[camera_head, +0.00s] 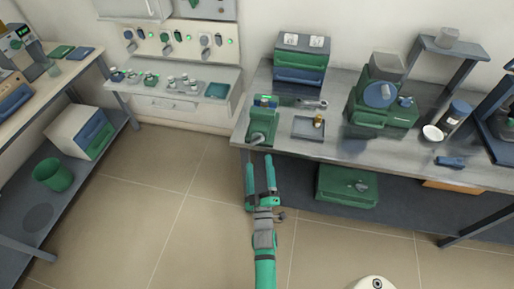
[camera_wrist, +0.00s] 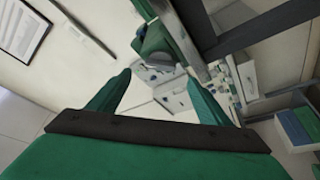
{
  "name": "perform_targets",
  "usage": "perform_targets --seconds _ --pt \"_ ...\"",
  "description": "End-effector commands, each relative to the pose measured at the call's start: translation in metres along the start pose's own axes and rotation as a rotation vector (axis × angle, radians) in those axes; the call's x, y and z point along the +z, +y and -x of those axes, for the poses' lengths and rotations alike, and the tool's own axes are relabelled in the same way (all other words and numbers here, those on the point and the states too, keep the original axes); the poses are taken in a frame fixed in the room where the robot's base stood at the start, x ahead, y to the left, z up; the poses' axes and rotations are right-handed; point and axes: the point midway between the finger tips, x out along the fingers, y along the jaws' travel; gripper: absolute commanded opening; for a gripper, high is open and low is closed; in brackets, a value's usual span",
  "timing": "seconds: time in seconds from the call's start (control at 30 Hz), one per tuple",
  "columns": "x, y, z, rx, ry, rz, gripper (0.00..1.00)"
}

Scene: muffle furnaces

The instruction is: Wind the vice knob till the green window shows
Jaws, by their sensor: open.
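The green vice (camera_head: 262,124) stands at the front left corner of the grey workbench (camera_head: 360,150). A small coloured patch shows on its top; I cannot tell whether it is the window. Its knob is too small to make out clearly. My gripper (camera_head: 259,168) is open and empty, just in front of and below the vice, at the bench edge, apparently apart from it. In the wrist view my two green fingers (camera_wrist: 160,82) are spread wide, with a green part, probably the vice (camera_wrist: 155,38), beyond them.
A small tray (camera_head: 296,133) with a brass-coloured piece lies right of the vice, with a metal tool behind. A green and blue box (camera_head: 300,62) stands at the back. A green case (camera_head: 346,187) sits on the lower shelf.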

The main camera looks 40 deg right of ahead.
Motion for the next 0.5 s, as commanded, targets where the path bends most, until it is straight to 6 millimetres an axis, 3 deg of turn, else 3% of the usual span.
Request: perform_targets --seconds 0.23,0.5 --pt "-0.001 0.001 -0.046 0.002 0.002 -0.002 0.72" --pt "0.000 0.000 -0.075 0.000 0.001 -0.001 0.72"
